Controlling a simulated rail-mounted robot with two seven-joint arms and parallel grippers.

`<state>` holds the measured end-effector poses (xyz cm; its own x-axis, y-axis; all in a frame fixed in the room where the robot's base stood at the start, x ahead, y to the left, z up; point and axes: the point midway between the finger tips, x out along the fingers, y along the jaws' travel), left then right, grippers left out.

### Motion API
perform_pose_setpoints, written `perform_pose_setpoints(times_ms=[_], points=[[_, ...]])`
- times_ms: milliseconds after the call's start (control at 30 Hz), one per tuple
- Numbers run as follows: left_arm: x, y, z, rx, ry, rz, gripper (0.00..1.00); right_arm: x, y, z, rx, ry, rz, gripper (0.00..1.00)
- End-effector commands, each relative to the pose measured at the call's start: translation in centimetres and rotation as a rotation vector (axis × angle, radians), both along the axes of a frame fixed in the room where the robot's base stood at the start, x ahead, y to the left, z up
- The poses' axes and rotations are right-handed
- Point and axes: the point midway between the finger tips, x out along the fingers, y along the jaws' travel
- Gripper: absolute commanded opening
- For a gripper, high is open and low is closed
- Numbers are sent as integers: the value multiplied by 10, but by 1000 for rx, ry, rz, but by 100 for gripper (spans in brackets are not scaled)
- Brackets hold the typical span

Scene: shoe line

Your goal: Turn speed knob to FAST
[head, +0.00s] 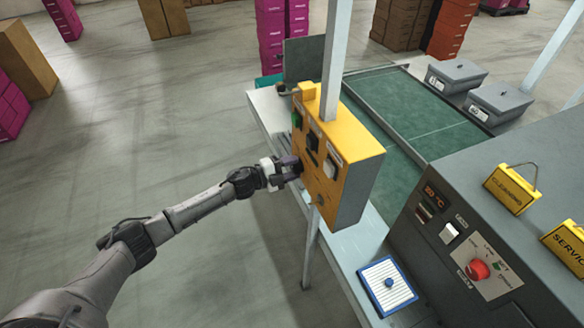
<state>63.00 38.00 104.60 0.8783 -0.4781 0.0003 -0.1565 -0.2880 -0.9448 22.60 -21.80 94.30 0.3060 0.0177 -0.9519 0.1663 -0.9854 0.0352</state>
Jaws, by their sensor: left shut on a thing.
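The yellow control box (345,140) is mounted on a pale post, its front face turned to the left. It carries a green button (297,119), dark switches (312,142) and a grey-white part (331,166). My left gripper (293,165) is at the lower left of this face, shut on a small dark knob, apparently the speed knob. The fingers mostly hide the knob, and its pointer and the FAST marking cannot be read. My right gripper is not in view.
Behind the box runs a green conveyor belt (405,115) with grey lidded boxes (500,101) beside it. A grey machine with a red knob (478,270) stands at the right.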

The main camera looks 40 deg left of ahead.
Motion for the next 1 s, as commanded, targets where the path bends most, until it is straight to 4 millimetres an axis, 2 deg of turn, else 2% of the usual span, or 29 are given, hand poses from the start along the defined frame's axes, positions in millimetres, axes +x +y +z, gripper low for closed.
perform_pose_setpoints(times_ms=[67, 100, 333, 667, 767, 1000], points=[[0, 0, 0, 2, -1, 0, 21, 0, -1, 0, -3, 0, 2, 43], [0, 0, 0, 2, -1, 0, 45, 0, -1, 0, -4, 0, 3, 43], [0, 0, 0, 1, 0, 0, 67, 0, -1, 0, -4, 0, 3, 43], [-3, 2, -1, 1, 1, 1, 68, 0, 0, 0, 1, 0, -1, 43], [-12, 7, -1, 2, 2, 1, 68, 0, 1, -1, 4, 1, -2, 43], [-50, 27, -2, 3, 3, 1, 68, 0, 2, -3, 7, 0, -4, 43]])
